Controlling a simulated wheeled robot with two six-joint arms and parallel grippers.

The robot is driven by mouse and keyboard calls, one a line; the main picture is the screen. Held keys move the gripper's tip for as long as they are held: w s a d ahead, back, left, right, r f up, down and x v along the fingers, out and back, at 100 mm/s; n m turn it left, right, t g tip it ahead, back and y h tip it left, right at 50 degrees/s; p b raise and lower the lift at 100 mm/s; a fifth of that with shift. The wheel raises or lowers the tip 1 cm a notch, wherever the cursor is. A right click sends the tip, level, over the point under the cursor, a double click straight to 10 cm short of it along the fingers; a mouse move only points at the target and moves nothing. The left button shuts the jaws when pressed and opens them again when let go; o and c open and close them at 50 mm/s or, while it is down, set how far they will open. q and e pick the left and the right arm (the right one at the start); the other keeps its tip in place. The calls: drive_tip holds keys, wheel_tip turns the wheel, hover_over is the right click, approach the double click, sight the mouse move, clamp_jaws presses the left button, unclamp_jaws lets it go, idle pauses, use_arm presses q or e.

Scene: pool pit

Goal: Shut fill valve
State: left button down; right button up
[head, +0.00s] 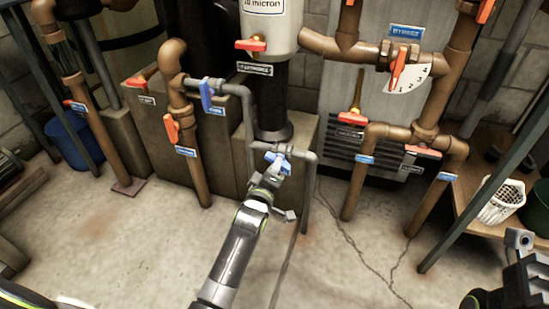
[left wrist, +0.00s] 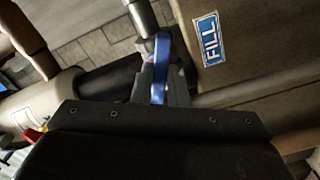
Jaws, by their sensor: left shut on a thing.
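The blue valve handle (head: 278,163) sits on a thin grey pipe in front of the dark filter column. In the head view it slants slightly down to the right. My left gripper (head: 272,176) reaches up to it from below and is shut on it. In the left wrist view the blue handle (left wrist: 160,66) stands between the fingers (left wrist: 156,86), beside a blue FILL label (left wrist: 209,39). The fingers hide part of the handle. At the lower right edge, part of my right gripper (head: 520,240) shows, and its jaw opening is unclear.
Another blue handle (head: 206,95) points down on the grey pipe at upper left. Brown pipes with orange handles stand on both sides. A white basket (head: 502,202) is on a wooden shelf at right, and a blue bucket (head: 74,139) stands at left. The concrete floor in front is clear.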

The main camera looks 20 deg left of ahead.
use_arm(q)
drive_tip(key=m+p, duration=0.1)
drive_tip(key=m, duration=1.2)
drive_tip(key=shift+p, duration=0.4)
drive_tip(key=c, duration=1.3)
unclamp_jaws()
drive_tip(key=s+p, duration=0.4)
drive_tip(key=s, duration=0.3)
drive_tip(key=shift+a, duration=0.1)
